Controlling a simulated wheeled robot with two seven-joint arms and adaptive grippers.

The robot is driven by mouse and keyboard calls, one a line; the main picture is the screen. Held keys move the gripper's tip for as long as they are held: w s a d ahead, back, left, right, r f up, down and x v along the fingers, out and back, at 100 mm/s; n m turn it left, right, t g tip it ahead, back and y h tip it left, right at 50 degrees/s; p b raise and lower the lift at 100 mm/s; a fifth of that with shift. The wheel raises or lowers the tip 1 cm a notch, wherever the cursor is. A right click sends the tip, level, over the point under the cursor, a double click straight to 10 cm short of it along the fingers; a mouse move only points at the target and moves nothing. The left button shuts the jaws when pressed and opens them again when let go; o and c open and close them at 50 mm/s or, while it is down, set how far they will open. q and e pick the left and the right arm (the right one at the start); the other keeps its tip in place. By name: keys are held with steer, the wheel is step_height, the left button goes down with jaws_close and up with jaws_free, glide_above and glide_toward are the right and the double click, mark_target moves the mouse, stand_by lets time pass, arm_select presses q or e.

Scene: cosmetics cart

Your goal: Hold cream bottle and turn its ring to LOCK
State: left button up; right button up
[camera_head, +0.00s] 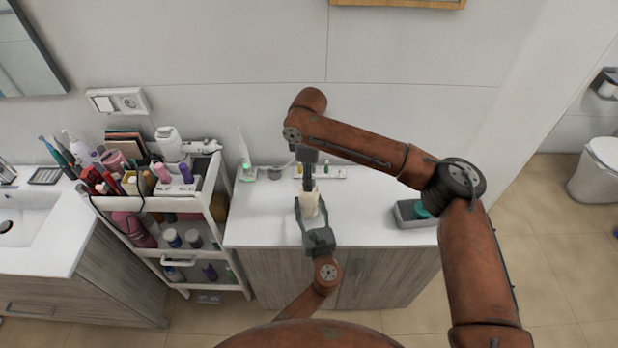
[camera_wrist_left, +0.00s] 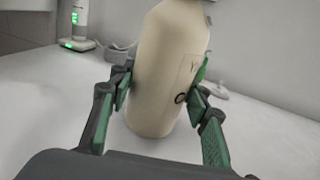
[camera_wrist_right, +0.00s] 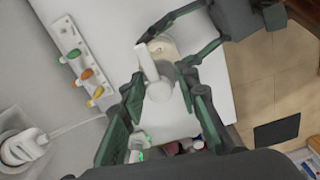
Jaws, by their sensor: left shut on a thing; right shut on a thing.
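The cream bottle (camera_head: 309,204) stands upright on the white counter, a pale beige cylinder; it fills the middle of the left wrist view (camera_wrist_left: 165,70), with a label and dark marks facing right. My left gripper (camera_head: 311,214) is shut on the bottle's body from the front, one finger on each side. My right gripper (camera_head: 308,182) reaches down from above and is shut at the bottle's top. In the right wrist view the white pump head (camera_wrist_right: 153,72) shows between its fingers (camera_wrist_right: 163,95). The ring and its setting cannot be read.
An electric toothbrush on a stand (camera_head: 245,160) and a white strip with coloured pieces (camera_wrist_right: 84,70) are behind the bottle. A grey tray (camera_head: 407,216) lies on the right. A full cosmetics cart (camera_head: 210,185) stands at left. Counter between bottle and tray is clear.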

arm_select(q)
steer(key=shift+f, duration=0.1)
arm_select(e)
steer(key=shift+n, duration=0.5)
steer(key=o, duration=1.2)
steer(key=shift+c, duration=0.2)
step_height(320, 180, up, 12)
arm_select(q)
steer(key=o, duration=1.6)
